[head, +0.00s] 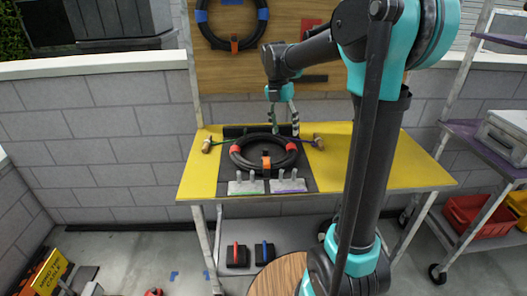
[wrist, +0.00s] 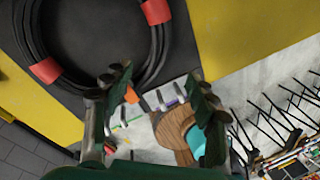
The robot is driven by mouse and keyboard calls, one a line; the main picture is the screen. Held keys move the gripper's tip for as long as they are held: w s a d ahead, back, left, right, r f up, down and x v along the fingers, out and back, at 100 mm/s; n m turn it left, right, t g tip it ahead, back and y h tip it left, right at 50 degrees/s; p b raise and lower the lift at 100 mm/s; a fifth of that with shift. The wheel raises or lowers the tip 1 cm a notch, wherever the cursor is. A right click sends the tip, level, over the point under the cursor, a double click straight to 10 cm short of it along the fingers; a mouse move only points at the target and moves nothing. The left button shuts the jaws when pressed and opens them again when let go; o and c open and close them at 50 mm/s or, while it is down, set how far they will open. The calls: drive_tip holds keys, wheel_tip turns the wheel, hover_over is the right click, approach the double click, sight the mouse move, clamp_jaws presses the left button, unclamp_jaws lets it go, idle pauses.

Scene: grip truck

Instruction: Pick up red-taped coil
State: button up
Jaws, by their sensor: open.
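The red-taped coil (head: 291,147) is a black cable ring with red tape bands and an orange tag at its front. It lies flat on a black mat (head: 308,184) on the yellow table (head: 415,172). My gripper (head: 283,120) is open and empty, with its fingers pointing down by the back of the coil in the head view. In the wrist view the coil (wrist: 157,11) fills the upper left, partly out of frame. There my gripper (wrist: 157,84) has its fingers spread wide, with the coil's lower right edge near the left finger. Whether they touch is unclear.
Two grey pegged holders (head: 246,187) stand in front of the coil. Mallet-like tools (head: 208,145) lie at either side. A blue-taped coil (head: 263,14) hangs on the wooden board (head: 290,14) behind. A shelf rack with a red crate (head: 465,213) stands right. The table's right part is clear.

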hover_over(287, 155)
wheel_tip(287, 155, down, 6)
drive_tip(key=shift+w+a+f, duration=0.1)
drive_tip(key=shift+w+a, duration=0.05)
drive_tip(key=shift+s+f, duration=0.2)
drive_tip(key=shift+f, duration=2.45)
clamp_jaws()
